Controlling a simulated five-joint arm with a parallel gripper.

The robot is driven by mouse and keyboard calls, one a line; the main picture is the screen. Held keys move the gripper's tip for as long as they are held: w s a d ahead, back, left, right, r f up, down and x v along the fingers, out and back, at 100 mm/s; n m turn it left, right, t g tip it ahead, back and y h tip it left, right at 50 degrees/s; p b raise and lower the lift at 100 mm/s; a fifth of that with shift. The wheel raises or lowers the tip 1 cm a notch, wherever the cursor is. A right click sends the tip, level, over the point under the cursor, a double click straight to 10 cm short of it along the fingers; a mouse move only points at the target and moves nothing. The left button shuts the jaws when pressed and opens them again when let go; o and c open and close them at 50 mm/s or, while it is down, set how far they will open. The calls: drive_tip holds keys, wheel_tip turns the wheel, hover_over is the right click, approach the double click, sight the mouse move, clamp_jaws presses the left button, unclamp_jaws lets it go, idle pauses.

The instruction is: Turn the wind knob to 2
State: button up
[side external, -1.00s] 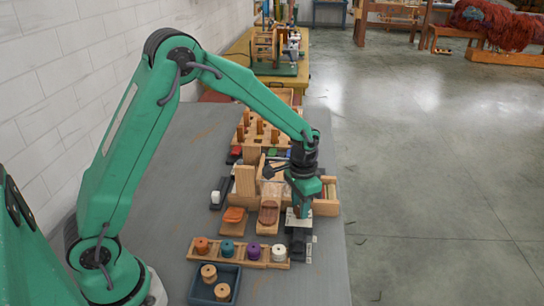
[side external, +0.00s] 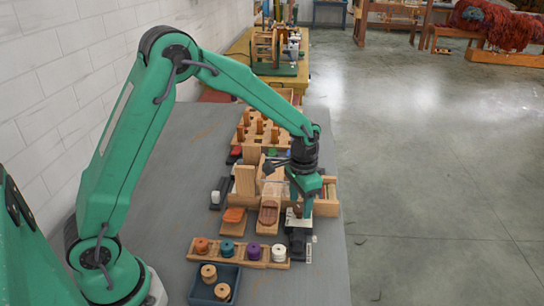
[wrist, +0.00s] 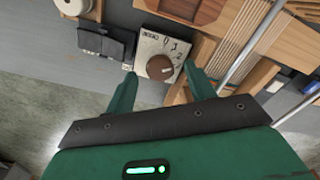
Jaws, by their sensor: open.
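The wind knob (wrist: 160,67) is round and brown, set on a pale plate (wrist: 147,48) with a WIND label and numerals at its edge. Which numeral its pointer faces is too small to tell. My gripper (wrist: 159,70) is open, with one green finger on either side of the knob in the wrist view. Contact between fingers and knob cannot be made out. In the side view my gripper (side external: 300,211) is low over the pale plate (side external: 291,219), and the fingers partly hide the knob.
A dark box (side external: 298,240) adjoins the plate. A rack of coloured spools (side external: 240,253) and a blue tray (side external: 214,291) with wooden spools stand in front. Wooden fixtures crowd the space behind. The table's left side is clear.

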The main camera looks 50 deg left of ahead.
sight(300, 208)
wheel_tip(300, 208, up, 6)
drive_tip(key=shift+r, duration=0.3)
idle(0.4)
drive_tip(key=s+a+r+n+t, duration=0.1)
drive_tip(key=s+a+r+t, duration=0.2)
drive_tip(key=s+r, duration=0.75)
drive_tip(key=s+a+r+n+t, duration=0.1)
drive_tip(key=s+n+t, duration=0.1)
drive_tip(key=s, duration=1.1)
drive_tip(key=shift+r+t, duration=0.3)
drive_tip(key=shift+r, duration=0.05)
drive_tip(key=shift+a, duration=0.1)
